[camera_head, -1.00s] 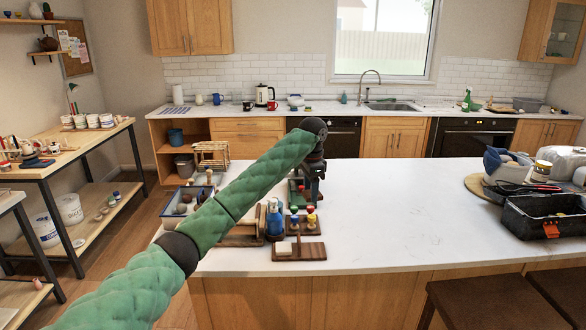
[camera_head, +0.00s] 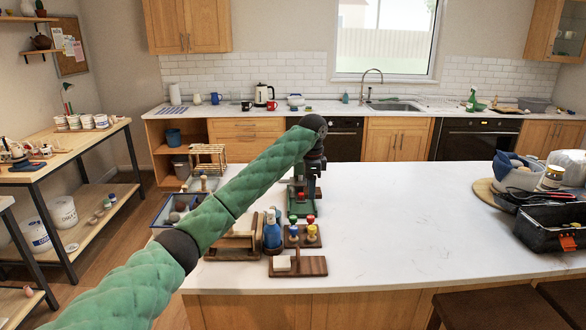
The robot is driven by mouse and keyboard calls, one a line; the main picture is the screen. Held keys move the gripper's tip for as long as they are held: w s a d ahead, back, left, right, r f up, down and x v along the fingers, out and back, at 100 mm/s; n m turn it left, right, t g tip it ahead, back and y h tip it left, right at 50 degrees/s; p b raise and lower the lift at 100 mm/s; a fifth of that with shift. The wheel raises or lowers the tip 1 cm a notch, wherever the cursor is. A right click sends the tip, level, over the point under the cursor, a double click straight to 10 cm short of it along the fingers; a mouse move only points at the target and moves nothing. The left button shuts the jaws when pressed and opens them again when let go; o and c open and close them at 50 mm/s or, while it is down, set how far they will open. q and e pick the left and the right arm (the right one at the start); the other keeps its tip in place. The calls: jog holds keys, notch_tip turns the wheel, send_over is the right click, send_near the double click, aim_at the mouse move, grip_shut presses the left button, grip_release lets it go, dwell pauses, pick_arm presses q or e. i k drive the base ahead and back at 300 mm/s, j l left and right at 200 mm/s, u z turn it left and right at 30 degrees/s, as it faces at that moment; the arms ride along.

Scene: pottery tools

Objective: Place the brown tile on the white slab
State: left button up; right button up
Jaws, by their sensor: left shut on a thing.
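My left arm reaches in from the left, and its dark left gripper (camera_head: 308,178) hangs over the left part of the white island top (camera_head: 400,215). It is shut on a small dark brown piece that looks like the brown tile (camera_head: 318,191); the arm and fingers hide most of it. A green tray (camera_head: 300,208) lies below the gripper. I cannot single out a separate white slab; a small white block (camera_head: 281,263) rests on a brown wooden board (camera_head: 312,265) near the front edge. My right gripper is not in view.
A blue bottle (camera_head: 271,234) and a holder of colored-top tools (camera_head: 311,232) stand close to the gripper. The middle of the island is clear.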

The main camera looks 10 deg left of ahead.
aim_at(292, 170)
jog(key=i+j, duration=0.15)
jog(key=i, duration=0.4)
jog(key=i+j, duration=0.15)
jog(key=i, duration=0.4)
jog(key=i+j, duration=0.15)
jog(key=i, duration=0.45)
